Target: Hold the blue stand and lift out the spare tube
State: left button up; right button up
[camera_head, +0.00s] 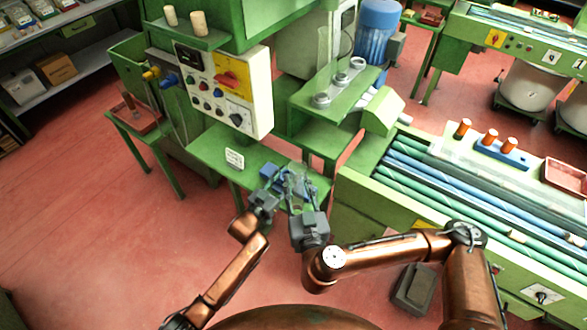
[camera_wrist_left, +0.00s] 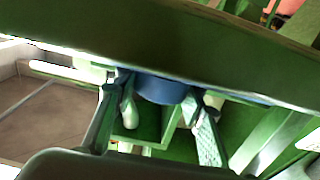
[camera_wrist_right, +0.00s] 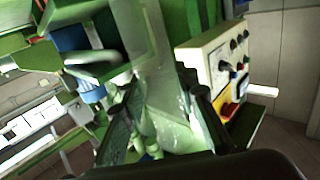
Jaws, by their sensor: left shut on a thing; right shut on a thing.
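The blue stand (camera_head: 268,171) is at the front edge of the green bench in the head view. My left gripper (camera_head: 269,188) is shut on it; in the left wrist view the blue stand (camera_wrist_left: 162,88) sits between the two fingers. A clear tube (camera_head: 296,176) is just right of the stand. My right gripper (camera_head: 302,192) is shut on it; in the right wrist view the see-through tube (camera_wrist_right: 168,112) fills the space between the fingers. The grippers partly hide the stand and the tube's lower end. I cannot tell whether the tube is still inside the stand.
A green machine with a control panel (camera_head: 222,88) rises behind the bench (camera_head: 208,150). A white label card (camera_head: 234,159) stands on the bench.

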jog(key=shift+s+d, duration=0.1)
jog(key=shift+s, duration=0.35)
pick_arm(q)
jog(key=o, duration=1.5)
jog(key=v, duration=1.2)
